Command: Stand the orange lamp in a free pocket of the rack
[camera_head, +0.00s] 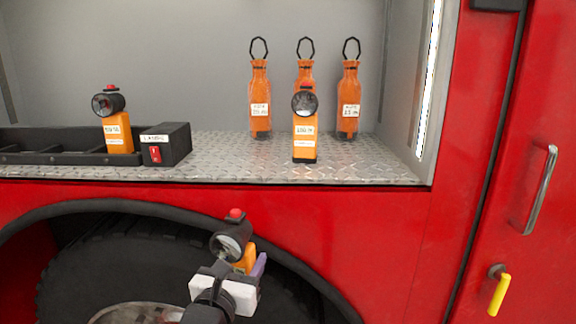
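My gripper (246,270) is low in front of the truck's wheel arch, below the deck edge. It holds an orange lamp (246,257) with a round black head and a red button on top. The black rack (62,158) lies on the deck at the far left, cut by the picture's edge. One orange lamp (119,136) stands upright in its right end. Low dividers show to the left of that lamp, with no lamps between them. Another orange lamp (305,137) stands on the deck.
A black box (179,142) with a red switch stands at the rack's right end. Several orange bottles (260,95) with black loops stand behind the deck lamp. The metal deck (225,165) is clear between box and lamp. Its front edge and the compartment's right wall (405,80) bound the space.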

